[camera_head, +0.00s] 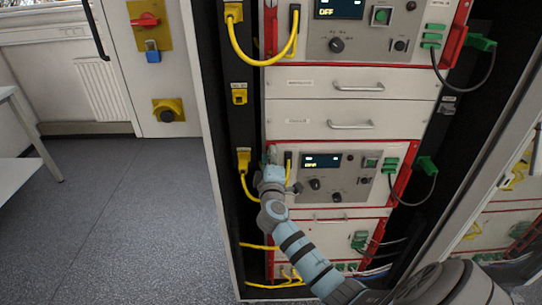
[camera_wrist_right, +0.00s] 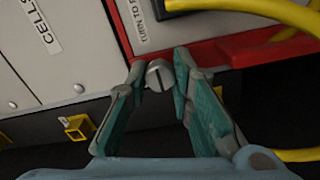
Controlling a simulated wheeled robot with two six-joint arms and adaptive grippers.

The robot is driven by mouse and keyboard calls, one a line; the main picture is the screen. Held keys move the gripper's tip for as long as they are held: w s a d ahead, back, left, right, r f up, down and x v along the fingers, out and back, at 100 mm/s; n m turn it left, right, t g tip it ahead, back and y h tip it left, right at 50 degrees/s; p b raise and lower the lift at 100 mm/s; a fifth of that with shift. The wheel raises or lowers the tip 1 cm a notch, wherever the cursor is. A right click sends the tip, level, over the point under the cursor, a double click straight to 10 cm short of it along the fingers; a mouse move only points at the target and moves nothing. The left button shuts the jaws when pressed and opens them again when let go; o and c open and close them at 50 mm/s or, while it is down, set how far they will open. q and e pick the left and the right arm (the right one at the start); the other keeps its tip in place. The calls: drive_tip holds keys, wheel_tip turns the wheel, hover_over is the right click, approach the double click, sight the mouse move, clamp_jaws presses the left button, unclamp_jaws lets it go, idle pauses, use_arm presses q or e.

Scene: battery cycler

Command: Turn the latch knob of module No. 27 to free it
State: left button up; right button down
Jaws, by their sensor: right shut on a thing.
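The latch knob (camera_wrist_right: 159,75) is a small round grey metal knob with a slot across its face. It sits at the red edge of a module front in the right wrist view. My right gripper (camera_wrist_right: 157,78) has its two teal-padded fingers on either side of the knob, shut on it. In the head view my right gripper (camera_head: 270,158) is at the left edge of the lower red-framed module (camera_head: 350,186), which has a small display, and hides the knob there. No module number is legible. My left gripper is not in view.
Yellow cables (camera_head: 243,182) hang close to the left of my gripper and also cross the wrist view (camera_wrist_right: 270,14). Blank drawers with handles (camera_head: 350,124) lie above the module. A glass-like door (camera_head: 500,190) stands at right. The floor (camera_head: 120,215) at left is clear.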

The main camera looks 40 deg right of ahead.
drive_tip(key=shift+f, duration=0.1)
idle(0.3)
drive_tip(key=c, duration=1.4)
unclamp_jaws()
drive_tip(key=v, duration=1.2)
